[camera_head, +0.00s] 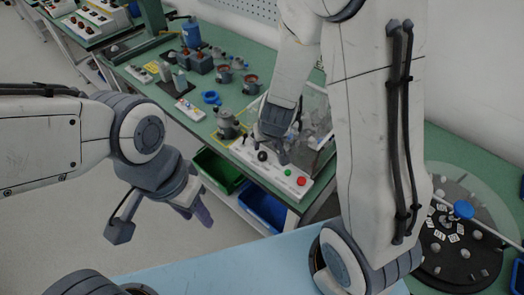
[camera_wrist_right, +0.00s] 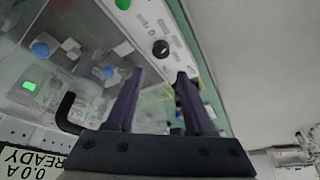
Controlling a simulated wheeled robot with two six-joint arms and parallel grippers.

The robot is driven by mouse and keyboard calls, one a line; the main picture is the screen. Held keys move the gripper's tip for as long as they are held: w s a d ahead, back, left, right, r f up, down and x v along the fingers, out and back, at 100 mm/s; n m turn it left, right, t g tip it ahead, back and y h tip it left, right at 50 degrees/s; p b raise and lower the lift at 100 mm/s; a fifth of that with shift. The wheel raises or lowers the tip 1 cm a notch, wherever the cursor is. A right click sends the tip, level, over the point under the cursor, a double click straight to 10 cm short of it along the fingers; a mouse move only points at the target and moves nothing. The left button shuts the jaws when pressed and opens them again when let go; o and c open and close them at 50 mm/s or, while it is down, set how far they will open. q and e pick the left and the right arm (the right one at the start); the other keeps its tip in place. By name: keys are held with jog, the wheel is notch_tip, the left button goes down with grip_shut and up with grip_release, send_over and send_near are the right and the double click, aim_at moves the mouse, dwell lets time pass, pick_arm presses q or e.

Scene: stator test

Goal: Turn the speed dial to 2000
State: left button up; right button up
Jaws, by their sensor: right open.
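The white control panel (camera_head: 240,148) runs along the front edge of the green bench. A black dial with a white mark (camera_wrist_right: 160,48) sits on it; I cannot read its setting. A black knob, apparently this dial, shows in the head view (camera_head: 262,156). My right gripper (camera_wrist_right: 160,74) is open and empty, its two purple fingers apart and pointing toward the panel, with the dial just beyond the gap between the tips. Its right finger partly hides another dark part. My left gripper (camera_head: 194,212) hangs in front of the bench, away from the panel; its finger gap is unclear.
A green button (camera_head: 288,172) and a red button (camera_head: 301,181) sit on the panel. A clear enclosure stands behind it. A display reads 0.0A READY, upside down (camera_wrist_right: 32,155). Green (camera_head: 218,170) and blue (camera_head: 262,207) bins stand below. A round black table (camera_head: 460,270) is at right.

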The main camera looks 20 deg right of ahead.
aim_at(262, 154)
jog(key=b+x, duration=0.5)
jog(key=x, duration=0.4)
jog(key=shift+f+b, duration=0.25)
jog(key=shift+b, duration=0.15)
jog(key=shift+a, duration=0.1)
grip_shut()
